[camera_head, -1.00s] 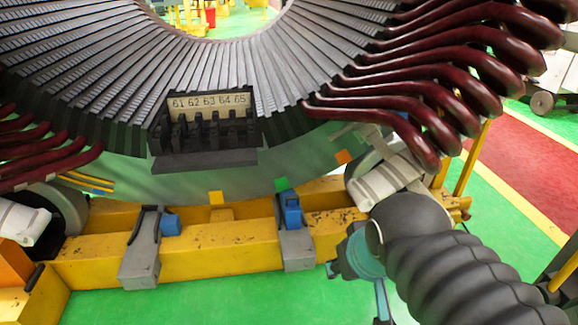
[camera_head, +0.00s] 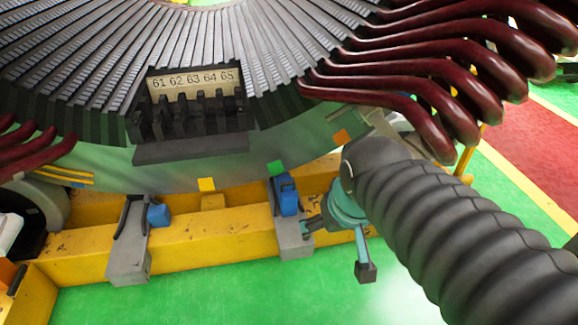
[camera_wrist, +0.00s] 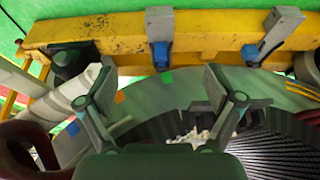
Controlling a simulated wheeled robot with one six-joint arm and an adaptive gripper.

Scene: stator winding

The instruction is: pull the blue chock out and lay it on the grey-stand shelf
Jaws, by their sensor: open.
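A blue chock (camera_head: 286,194) sits upright against the top of a grey stand (camera_head: 295,240), by a green tag on the stator rim. In the wrist view this chock (camera_wrist: 161,56) shows beyond the gap between the fingers. A second blue chock (camera_head: 158,215) sits beside another grey stand (camera_head: 127,262) to the left; it also shows in the wrist view (camera_wrist: 249,52). My gripper (camera_head: 337,252) is open and empty, just right of the nearer stand, apart from the chock. In the wrist view its fingers (camera_wrist: 158,72) are spread wide.
The yellow beam (camera_head: 210,240) carries both stands. The stator (camera_head: 110,165) rises behind, with a numbered black block (camera_head: 190,120) on its face. Dark red coil ends (camera_head: 430,100) overhang at the right. The green floor in front is clear.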

